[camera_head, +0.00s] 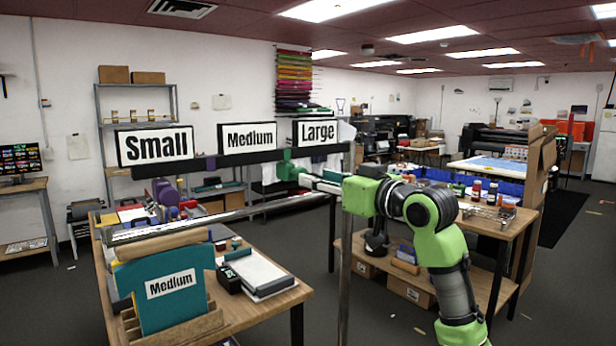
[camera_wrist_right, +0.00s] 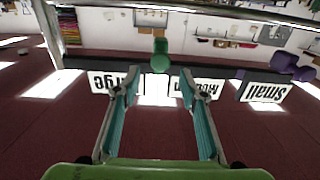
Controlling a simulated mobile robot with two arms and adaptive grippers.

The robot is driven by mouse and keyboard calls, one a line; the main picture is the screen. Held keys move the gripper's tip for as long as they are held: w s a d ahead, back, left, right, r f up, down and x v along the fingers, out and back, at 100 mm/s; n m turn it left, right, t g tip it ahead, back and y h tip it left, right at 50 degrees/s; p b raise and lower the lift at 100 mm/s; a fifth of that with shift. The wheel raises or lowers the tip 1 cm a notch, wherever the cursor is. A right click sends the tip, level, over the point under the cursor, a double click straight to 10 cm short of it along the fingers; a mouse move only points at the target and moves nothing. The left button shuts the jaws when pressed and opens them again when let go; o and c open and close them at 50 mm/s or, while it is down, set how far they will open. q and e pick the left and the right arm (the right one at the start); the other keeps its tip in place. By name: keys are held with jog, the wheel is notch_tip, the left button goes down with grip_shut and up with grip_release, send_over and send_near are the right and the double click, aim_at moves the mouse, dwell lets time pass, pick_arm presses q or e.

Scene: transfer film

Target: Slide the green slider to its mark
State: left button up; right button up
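The green slider (camera_head: 288,167) sits on a dark horizontal rail (camera_head: 234,159), between the Medium sign (camera_head: 248,137) and the Large sign (camera_head: 318,132), nearer Large. The Small sign (camera_head: 154,146) is at the rail's left. My right gripper (camera_head: 310,179) reaches left toward the slider. In the right wrist view, which is upside down, the right gripper (camera_wrist_right: 158,80) is open. Its fingers spread to either side of the green slider (camera_wrist_right: 160,56), which appears beyond the tips; I cannot tell if they touch it. My left gripper is not in view.
A purple object (camera_head: 165,192) is near the rail's left end. A metal bar (camera_head: 215,220) runs below the rail. A table with bottles (camera_head: 476,187) is at right.

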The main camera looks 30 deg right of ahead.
jog(key=s, duration=0.6)
jog(key=shift+s+d, duration=0.15)
jog(key=shift+d, duration=0.1)
